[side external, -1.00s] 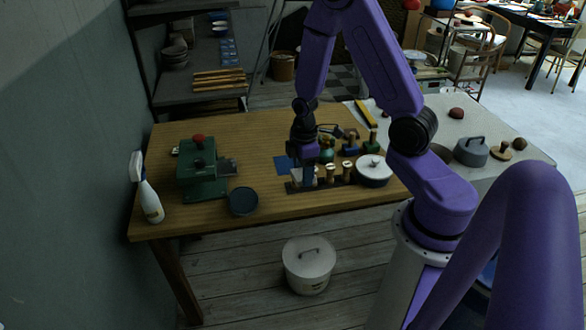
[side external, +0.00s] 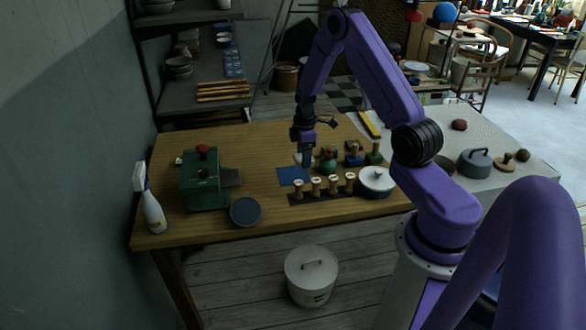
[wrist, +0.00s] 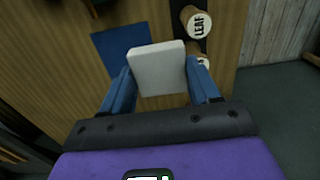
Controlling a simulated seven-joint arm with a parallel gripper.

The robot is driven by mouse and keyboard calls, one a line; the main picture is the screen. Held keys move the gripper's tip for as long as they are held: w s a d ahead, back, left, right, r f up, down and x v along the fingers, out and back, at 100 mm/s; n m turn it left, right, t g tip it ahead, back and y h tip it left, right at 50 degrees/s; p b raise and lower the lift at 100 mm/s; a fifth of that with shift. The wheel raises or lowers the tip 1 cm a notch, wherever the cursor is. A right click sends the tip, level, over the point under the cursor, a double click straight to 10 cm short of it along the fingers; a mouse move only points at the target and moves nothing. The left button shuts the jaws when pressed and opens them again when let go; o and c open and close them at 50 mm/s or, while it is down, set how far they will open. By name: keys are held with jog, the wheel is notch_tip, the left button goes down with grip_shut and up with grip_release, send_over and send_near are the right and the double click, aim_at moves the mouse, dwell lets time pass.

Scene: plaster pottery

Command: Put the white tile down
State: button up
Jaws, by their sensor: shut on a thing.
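My gripper (wrist: 160,82) is shut on the white tile (wrist: 158,68), with one blue finger on each side of it in the wrist view. In the side view my gripper (side external: 305,160) is over the wooden table, and the tile shows only as a small pale patch (side external: 297,158) beside the fingers. A blue square (side external: 292,176) lies flat on the table just below and in front of the gripper. In the wrist view the tile overlaps the edge of the blue square (wrist: 112,42). The tile seems held above the table.
A dark rack (side external: 300,197) with several wooden stamps stands in front. A green press (side external: 204,184) and a dark round dish (side external: 245,211) are left. Several knobbed tools (side external: 352,155) stand right of the gripper.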

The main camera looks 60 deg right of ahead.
send_over(293, 175)
notch_tip(293, 175, down, 7)
jog(key=shift+r, duration=0.1)
jog(key=shift+f, duration=1.65)
jog(key=o, duration=1.2)
jog(key=shift+f, duration=0.15)
